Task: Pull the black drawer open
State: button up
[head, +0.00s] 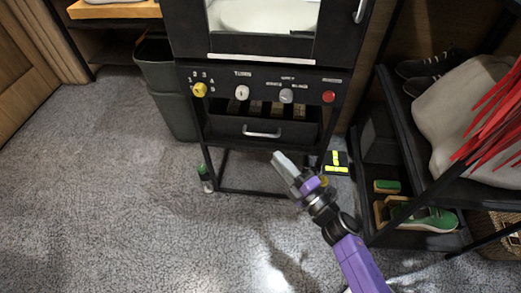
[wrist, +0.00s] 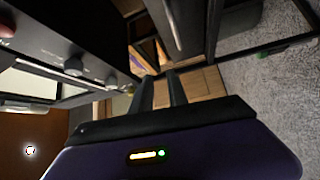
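The black drawer (head: 240,127) sits below the knob panel of a black cabinet in the head view. Its silver bar handle (head: 262,134) is at the middle of its front. The drawer looks closed, with a gap above its front showing items inside. My gripper (head: 281,160) is just below and right of the handle, apart from it in the picture. In the wrist view my gripper's two dark fingers (wrist: 162,88) stand apart with nothing between them. A pale bar, probably the handle (wrist: 174,25), shows beyond the fingertips.
The knob panel (head: 262,92) is above the drawer. A grey bin (head: 165,90) stands left, a small green-black bottle (head: 205,178) on the floor near the cabinet's leg. A black shoe rack (head: 400,125) is at right. The grey carpet (head: 130,210) in front is free.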

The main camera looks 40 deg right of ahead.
aim_at(261, 134)
jog(key=shift+w+d+f+n+b, duration=0.65)
jog(key=shift+w+b, duration=0.25)
jog(key=shift+w, duration=1.5)
jog(key=shift+w+d+f+n+b, duration=0.45)
jog(key=shift+w+d+b, duration=0.4)
jog(key=shift+w, duration=1.6)
jog(key=shift+w+d+f+n+b, duration=0.6)
jog(key=shift+w+b, duration=0.35)
jog(key=shift+w, duration=1.45)
grip_shut()
jog(key=shift+f, duration=0.1)
